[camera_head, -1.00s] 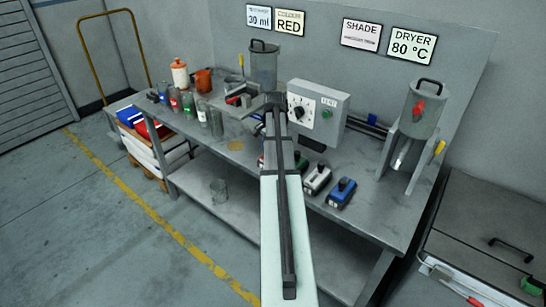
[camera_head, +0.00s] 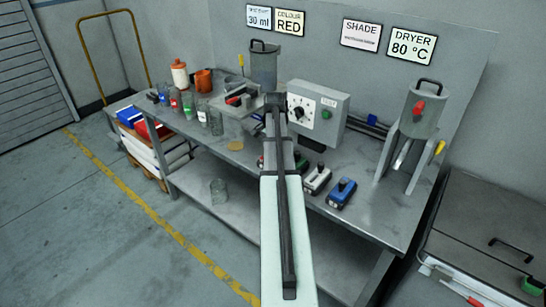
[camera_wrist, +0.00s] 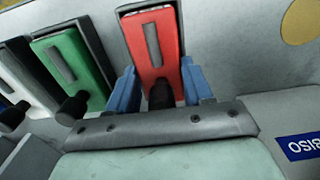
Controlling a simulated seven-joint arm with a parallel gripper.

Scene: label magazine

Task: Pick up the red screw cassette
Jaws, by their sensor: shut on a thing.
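The red screw cassette (camera_wrist: 155,68) shows in the wrist view, with a grey slot window in its face and a dark knob at its near end. My gripper (camera_wrist: 160,84) has one blue finger on each side of the cassette, near its knob end, and is shut on it. The cassette still appears to be down at the bench surface, beside the green cassette. In the head view my own arm hides the gripper and most of the cassette; only a small red patch (camera_head: 261,162) shows at the arm's left edge.
The green cassette (camera_wrist: 72,60) lies close to the left in the wrist view. White (camera_head: 317,179) and blue (camera_head: 341,193) cassettes lie right of my arm in the head view. A grey dial box (camera_head: 317,113) stands behind. Jars and bottles (camera_head: 188,103) stand on the bench's left.

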